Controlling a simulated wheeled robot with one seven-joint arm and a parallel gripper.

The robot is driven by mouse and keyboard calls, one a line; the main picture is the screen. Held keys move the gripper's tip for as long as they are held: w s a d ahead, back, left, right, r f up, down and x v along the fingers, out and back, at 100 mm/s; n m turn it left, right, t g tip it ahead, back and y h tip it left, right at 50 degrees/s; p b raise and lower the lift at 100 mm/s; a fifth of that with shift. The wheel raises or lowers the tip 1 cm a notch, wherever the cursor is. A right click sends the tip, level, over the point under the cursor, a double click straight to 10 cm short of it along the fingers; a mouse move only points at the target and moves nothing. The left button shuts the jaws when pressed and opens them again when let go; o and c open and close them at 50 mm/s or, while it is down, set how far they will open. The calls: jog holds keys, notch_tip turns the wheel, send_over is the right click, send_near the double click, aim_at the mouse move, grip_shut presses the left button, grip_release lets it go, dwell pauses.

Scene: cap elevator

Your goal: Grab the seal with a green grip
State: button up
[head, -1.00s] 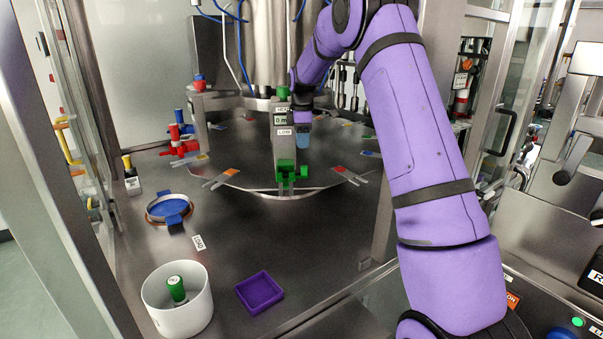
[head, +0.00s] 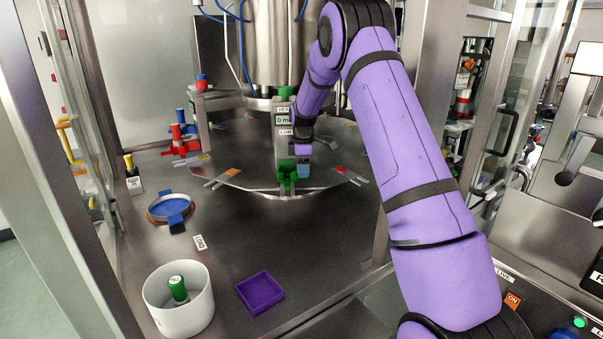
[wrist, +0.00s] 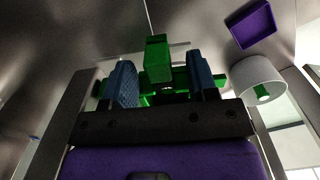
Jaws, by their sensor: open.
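A round-topped green grip (head: 178,288) stands in a white cup (head: 188,322) at the front left; its lower part is hidden by the cup. Another green part (head: 285,172) sits low on the front of the grey column with the display. My gripper (head: 303,170) is beside this column part, at its right in the head view. In the wrist view, my gripper (wrist: 163,80) is open, its two blue fingers on either side of a green block (wrist: 158,60), with more green behind. I cannot tell whether the fingers touch it. The white cup with the green grip also shows at right (wrist: 262,92).
An empty purple tray (head: 260,292) lies right of the cup. Red and blue fittings (head: 183,140) stand farther back. Glass panels border the left side. The deck between ring and column is clear.

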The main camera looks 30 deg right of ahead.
grip_shut()
jog(key=shift+r, duration=0.1)
jog(key=shift+r, duration=0.45)
notch_tip(320, 180, up, 3)
jog(key=shift+f, duration=0.15)
jog(key=s+a, duration=0.2)
jog(key=s, duration=0.5)
jog(key=s+a+r, duration=0.1)
jog(key=s+a, duration=0.2)
jog(key=s, duration=0.5)
jog(key=shift+a, duration=0.15)
jog(key=shift+r, duration=0.1)
